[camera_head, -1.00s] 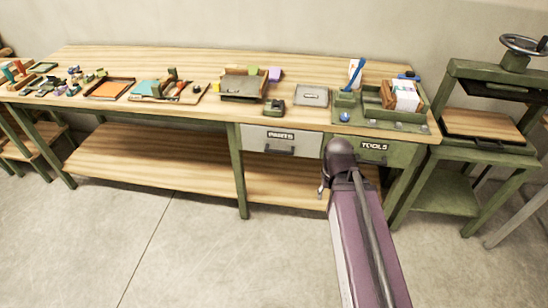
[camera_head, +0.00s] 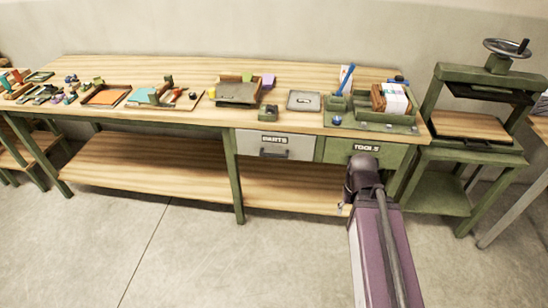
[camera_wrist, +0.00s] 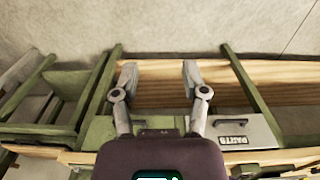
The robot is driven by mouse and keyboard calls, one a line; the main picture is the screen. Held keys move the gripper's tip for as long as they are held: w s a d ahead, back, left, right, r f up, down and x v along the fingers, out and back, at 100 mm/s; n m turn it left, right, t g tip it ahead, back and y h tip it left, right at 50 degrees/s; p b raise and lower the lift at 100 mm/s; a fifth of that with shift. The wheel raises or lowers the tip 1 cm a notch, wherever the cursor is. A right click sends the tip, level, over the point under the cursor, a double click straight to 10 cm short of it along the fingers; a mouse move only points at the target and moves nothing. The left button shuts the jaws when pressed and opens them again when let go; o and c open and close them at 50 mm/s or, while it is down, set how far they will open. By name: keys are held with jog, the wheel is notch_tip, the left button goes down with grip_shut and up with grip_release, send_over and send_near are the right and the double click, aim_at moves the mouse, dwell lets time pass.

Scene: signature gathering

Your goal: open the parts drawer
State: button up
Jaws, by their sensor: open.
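The parts drawer (camera_head: 300,148) is a light grey front with a dark "PARTS" label and a dark bar handle (camera_head: 273,154). It sits under the workbench top and looks closed. In the wrist view the parts drawer (camera_wrist: 255,136) shows with its label turned, to the right of my gripper. My gripper (camera_wrist: 159,78) is open, with two grey fingers apart and nothing between them. In the head view my arm stands to the right of the parts drawer, in front of the tools drawer side; my fingers are mostly hidden there.
The green tools drawer (camera_head: 336,149) is directly right of the parts drawer. A wooden lower shelf (camera_head: 150,170) runs below. The benchtop (camera_head: 330,75) holds trays and small items. A green press (camera_head: 450,150) stands at right. The floor in front is clear.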

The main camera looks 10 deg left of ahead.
jog(key=w+f+n+t+h+b, duration=0.2)
jog(key=w+f+t+h+b, duration=0.2)
jog(key=w+f+b, duration=0.5)
jog(key=n+t+y+b, duration=0.3)
jog(key=n+t+b, duration=1.2)
jog(key=b, duration=1.3)
send_near(273, 157)
jog(key=s+r+g, duration=0.1)
jog(key=s, duration=0.2)
jog(key=shift+n, duration=0.3)
jog(key=w, duration=1.3)
jog(key=shift+w+d, duration=0.35)
